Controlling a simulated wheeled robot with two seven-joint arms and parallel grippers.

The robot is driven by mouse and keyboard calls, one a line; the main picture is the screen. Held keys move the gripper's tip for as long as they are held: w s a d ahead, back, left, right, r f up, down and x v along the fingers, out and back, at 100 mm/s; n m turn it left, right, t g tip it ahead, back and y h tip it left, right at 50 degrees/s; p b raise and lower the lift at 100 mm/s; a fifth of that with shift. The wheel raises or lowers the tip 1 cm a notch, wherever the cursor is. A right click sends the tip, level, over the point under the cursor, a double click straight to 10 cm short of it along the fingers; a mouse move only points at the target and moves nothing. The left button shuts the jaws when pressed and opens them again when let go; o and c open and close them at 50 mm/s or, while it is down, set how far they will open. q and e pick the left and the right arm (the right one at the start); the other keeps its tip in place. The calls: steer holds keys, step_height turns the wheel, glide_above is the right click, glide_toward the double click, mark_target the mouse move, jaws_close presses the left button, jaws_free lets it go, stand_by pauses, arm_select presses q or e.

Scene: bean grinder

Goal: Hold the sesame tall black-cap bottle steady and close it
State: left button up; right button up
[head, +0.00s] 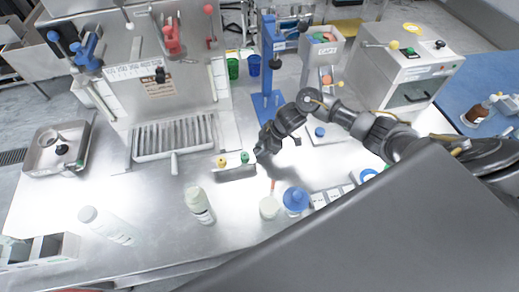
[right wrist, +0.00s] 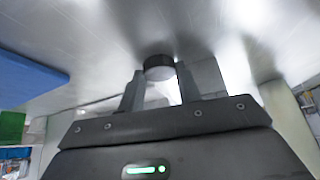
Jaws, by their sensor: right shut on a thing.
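My right gripper (head: 262,150) is low over the steel table, just behind the small holder with yellow and green caps. In the right wrist view its fingers (right wrist: 158,88) are closed on a round black cap (right wrist: 158,67). No bottle shows under this cap in either view. I cannot tell which bottle is the sesame one. A tall white bottle (head: 107,226) is at the front left. A pale-capped bottle with a label (head: 200,206) stands near the front middle. My left gripper is not in view.
The cap holder (head: 236,173) has a yellow and a green knob. A cream jar (head: 269,208) and a blue-topped jar (head: 295,201) stand at the front. A blue stand (head: 268,60) rises behind the gripper. The table (head: 150,195) is clear at left centre.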

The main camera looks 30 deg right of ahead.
steer(key=shift+r, duration=0.4)
step_height(320, 180, up, 2)
steer(key=shift+b, duration=0.6)
steer(key=s+r, duration=1)
steer(key=s, duration=0.4)
steer(key=shift+b, duration=0.35)
steer(key=shift+d, duration=0.1)
steer(key=w+a+r+m+t+b, duration=0.1)
steer(key=w+a+r+m+b, duration=0.1)
steer(key=w+a+r+b, duration=0.2)
steer(key=shift+w+r+h+b, duration=0.35)
steer(key=shift+w+r, duration=1.05)
steer(key=shift+w, duration=0.3)
